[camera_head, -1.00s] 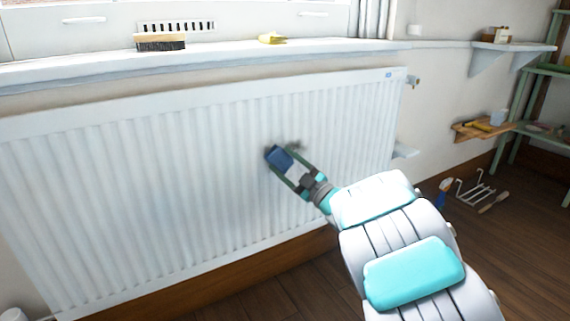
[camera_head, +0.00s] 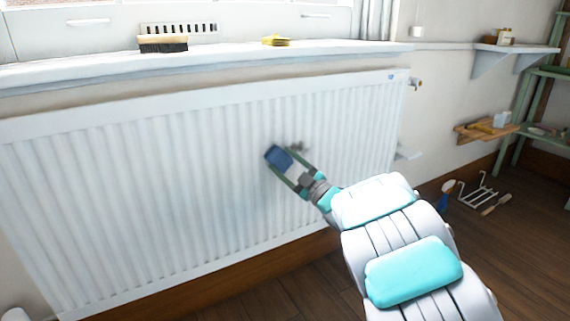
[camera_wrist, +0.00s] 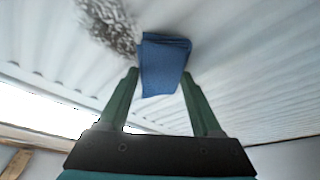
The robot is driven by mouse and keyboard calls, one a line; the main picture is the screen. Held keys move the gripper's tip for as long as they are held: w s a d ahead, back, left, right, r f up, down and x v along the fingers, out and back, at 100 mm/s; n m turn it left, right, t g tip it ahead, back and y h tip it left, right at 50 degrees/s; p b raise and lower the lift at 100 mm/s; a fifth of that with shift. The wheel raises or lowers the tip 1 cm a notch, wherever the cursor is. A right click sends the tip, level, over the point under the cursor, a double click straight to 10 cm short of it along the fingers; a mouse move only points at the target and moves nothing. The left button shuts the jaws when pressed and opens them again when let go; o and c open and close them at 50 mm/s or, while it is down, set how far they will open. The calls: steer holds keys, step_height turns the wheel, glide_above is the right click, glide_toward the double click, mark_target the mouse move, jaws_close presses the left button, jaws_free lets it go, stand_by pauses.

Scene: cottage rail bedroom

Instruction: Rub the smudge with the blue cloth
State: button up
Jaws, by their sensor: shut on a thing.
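The blue cloth (camera_head: 277,157) is a folded pad held between the fingertips of my gripper (camera_head: 290,167). In the wrist view the cloth (camera_wrist: 165,66) sits between the two green fingers of my gripper (camera_wrist: 160,85), at or close to the radiator face. I cannot tell whether it touches. The smudge (camera_head: 297,147) is a dark grey patch on the white ribbed radiator (camera_head: 150,190). In the wrist view the smudge (camera_wrist: 108,27) lies just left of the cloth, beside its upper edge. Part of the smudge may be hidden behind the cloth.
A white sill (camera_head: 215,62) runs above the radiator, with a brush (camera_head: 163,43) and a yellow cloth or sponge (camera_head: 275,41) on it. A radiator valve (camera_head: 416,85) sticks out at right. A spray bottle (camera_head: 447,189) and a white rack (camera_head: 478,190) are on the floor at right.

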mark_target(308, 146)
steer(key=shift+w+a, duration=0.15)
steer(key=shift+w, duration=0.05)
steer(key=shift+w+d+r+p, duration=0.1)
steer(key=shift+w+d+p, duration=0.3)
steer(key=shift+w+d, duration=0.5)
steer(key=shift+w+d+p, duration=0.35)
steer(key=shift+w+d, duration=0.15)
steer(key=shift+d, duration=0.65)
steer(key=shift+w+d+r+p, duration=0.1)
steer(key=shift+w+d+p, duration=0.3)
steer(key=shift+w+d, duration=0.5)
steer(key=shift+w+d+f+p, duration=0.1)
steer(key=shift+w+d+p, duration=0.25)
steer(key=shift+d, duration=0.55)
steer(key=shift+w+d+f+p, duration=0.1)
steer(key=shift+w+d, duration=0.35)
steer(key=shift+d, duration=0.45)
steer(key=shift+w+a+r, duration=0.1)
